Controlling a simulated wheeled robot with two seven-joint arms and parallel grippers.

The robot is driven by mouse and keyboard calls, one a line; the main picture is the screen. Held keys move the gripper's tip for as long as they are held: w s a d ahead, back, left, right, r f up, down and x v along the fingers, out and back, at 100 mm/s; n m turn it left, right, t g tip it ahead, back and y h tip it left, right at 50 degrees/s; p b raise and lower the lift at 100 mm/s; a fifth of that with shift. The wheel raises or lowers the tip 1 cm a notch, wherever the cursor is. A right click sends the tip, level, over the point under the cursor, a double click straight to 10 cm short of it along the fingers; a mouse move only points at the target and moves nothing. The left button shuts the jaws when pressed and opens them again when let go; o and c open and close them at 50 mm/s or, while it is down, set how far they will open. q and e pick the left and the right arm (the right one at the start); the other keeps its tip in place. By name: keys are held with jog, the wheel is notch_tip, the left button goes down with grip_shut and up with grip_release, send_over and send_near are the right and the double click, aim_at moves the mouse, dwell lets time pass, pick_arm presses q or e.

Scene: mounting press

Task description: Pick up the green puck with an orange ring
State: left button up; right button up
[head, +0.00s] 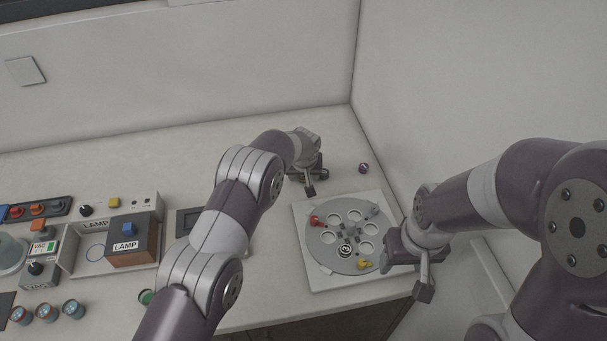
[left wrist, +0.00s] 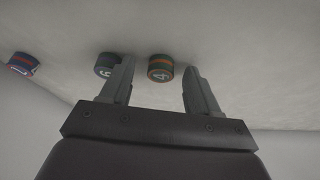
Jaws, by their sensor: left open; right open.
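The green puck with an orange ring (left wrist: 160,67) shows in the left wrist view, with a white 4 on its face. It stands on the light worktop, in the gap between the fingers of my left gripper (left wrist: 161,88) and near their tips. The gripper is open and not closed on it. In the head view my left gripper (head: 312,181) is over the back of the worktop, and I cannot make out this puck there. My right gripper (head: 406,277) is open beside the front right of the round carousel plate.
In the left wrist view a grey-green puck (left wrist: 104,66) stands close by the left finger, and a blue puck with red (left wrist: 22,63) lies further left. The carousel plate (head: 300,257) stands before the right wall. The lamp box (head: 132,247) and several pucks are at left.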

pick_arm(q)
jog(key=shift+w+f, duration=0.1)
jog(key=shift+w, duration=0.05)
jog(key=c, duration=1.1)
jog(key=r, duration=0.1)
jog(key=r+b, duration=0.1)
jog(key=r, duration=0.1)
jog(key=r+b, duration=0.1)
jog(key=shift+d+r, duration=0.15)
jog(key=shift+d, duration=0.15)
jog(key=s+d+r, duration=0.1)
jog(key=d+r, duration=0.1)
jog(key=d, duration=0.1)
jog(key=s+d+r+b, duration=0.1)
jog(key=s+d+r, duration=0.1)
jog(key=d, duration=0.1)
jog(key=s+d+r+b, duration=0.1)
jog(key=s+d+r, duration=0.1)
jog(key=d, duration=0.2)
jog(key=shift+s+r, duration=0.1)
jog(key=shift+r, duration=0.3)
